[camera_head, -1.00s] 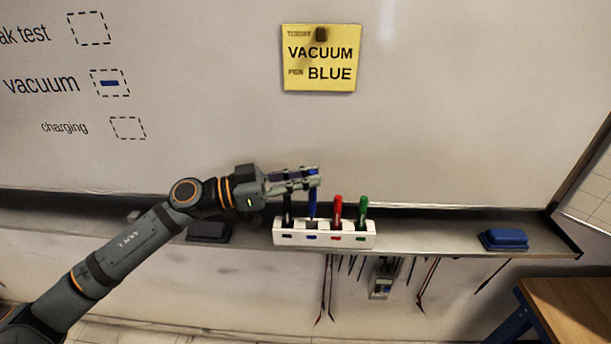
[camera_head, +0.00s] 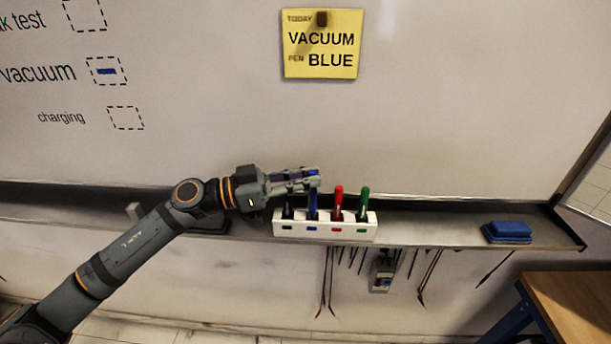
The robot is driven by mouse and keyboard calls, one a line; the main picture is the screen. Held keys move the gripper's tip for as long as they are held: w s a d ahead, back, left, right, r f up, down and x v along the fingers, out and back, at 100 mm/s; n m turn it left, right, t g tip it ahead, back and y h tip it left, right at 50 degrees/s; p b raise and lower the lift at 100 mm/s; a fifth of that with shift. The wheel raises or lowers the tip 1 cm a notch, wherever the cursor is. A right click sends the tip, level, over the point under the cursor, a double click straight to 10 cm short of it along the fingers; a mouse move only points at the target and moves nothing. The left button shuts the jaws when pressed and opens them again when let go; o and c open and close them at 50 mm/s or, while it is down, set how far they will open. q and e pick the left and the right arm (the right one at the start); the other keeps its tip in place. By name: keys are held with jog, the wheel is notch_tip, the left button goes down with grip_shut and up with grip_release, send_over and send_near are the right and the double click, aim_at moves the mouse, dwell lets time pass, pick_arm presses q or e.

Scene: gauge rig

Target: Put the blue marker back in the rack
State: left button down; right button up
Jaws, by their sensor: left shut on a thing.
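The blue marker (camera_head: 313,203) stands upright in the second slot from the left of the white rack (camera_head: 325,238), above the blue label. My left gripper (camera_head: 312,177) is shut on the upper part of the marker, and its fingers hide part of it. A black marker (camera_head: 288,209) stands in the first slot, partly behind the gripper. A red marker (camera_head: 338,202) and a green marker (camera_head: 363,203) stand in the slots to the right. My right gripper is not in view.
The rack sits on the whiteboard's grey tray (camera_head: 440,230). A blue eraser (camera_head: 507,232) lies at the tray's right end. A dark block (camera_head: 212,226) lies left of the rack. Cables and a meter (camera_head: 382,273) hang below. A wooden table (camera_head: 575,305) is at lower right.

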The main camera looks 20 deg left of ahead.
pick_arm(q)
jog(key=shift+f+b, duration=0.5)
jog(key=shift+f, duration=0.5)
jog(key=shift+s, duration=0.1)
jog(key=c, duration=0.7)
grip_release()
jog(key=shift+r, duration=0.1)
notch_tip(320, 180, up, 10)
jog(key=p, duration=1)
